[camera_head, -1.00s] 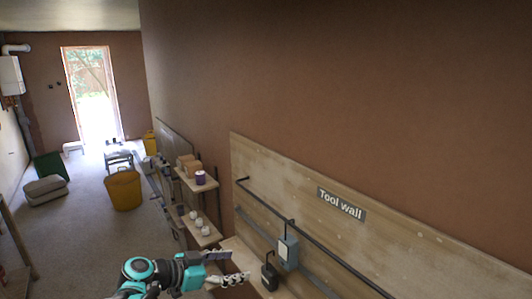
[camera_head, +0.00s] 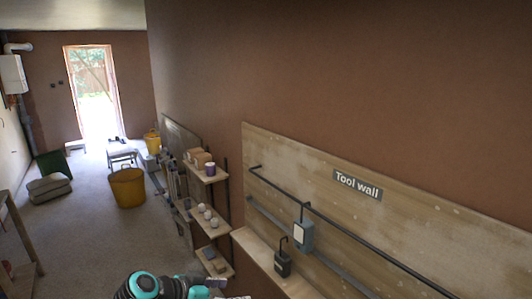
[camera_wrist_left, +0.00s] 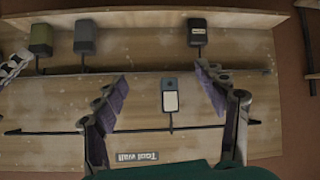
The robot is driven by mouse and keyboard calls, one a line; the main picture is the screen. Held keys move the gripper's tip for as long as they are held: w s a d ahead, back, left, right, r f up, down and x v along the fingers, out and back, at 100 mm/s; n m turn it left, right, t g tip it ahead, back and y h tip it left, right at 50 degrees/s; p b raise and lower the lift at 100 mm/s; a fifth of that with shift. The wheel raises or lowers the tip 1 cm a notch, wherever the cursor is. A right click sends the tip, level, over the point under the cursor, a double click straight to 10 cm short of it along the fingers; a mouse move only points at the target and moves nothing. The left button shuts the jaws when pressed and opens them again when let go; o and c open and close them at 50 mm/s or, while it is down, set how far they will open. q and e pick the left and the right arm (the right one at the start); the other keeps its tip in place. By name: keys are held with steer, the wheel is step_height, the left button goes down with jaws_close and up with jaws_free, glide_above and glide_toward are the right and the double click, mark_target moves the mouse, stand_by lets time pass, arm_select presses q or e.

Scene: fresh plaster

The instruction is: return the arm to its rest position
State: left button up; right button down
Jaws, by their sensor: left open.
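My left arm (camera_head: 150,286), teal and black, comes in at the bottom edge of the head view. Its gripper (camera_head: 222,290) is at the bottom edge, partly cut off, left of the tool wall's lower ledge. In the left wrist view the two fingers of this gripper (camera_wrist_left: 160,76) stand wide apart with nothing held between them. The tool wall shows upside down beyond them, with a grey box with a pale face (camera_wrist_left: 170,97) seen in the gap, apart from the fingers. My right gripper is in neither view.
The tool wall board (camera_head: 430,225) has a dark rail, a hanging grey box (camera_head: 302,236) and a dark padlock-shaped box (camera_head: 283,264). Wooden shelves (camera_head: 212,226) with cups and blocks stand left of it. A yellow bin (camera_head: 128,188) stands on the floor; open floor (camera_head: 85,235) lies left.

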arm_select(q)
steer(key=s+a+f+n+y+b, duration=0.4)
steer(key=s+f, duration=0.4)
steer(key=f, duration=0.2)
steer(key=s+a+f+n+y+b, duration=0.4)
steer(key=s+f+b, duration=0.3)
steer(key=f, duration=0.2)
steer(key=shift+s+a+f, duration=0.3)
steer(key=shift+s+f, duration=0.1)
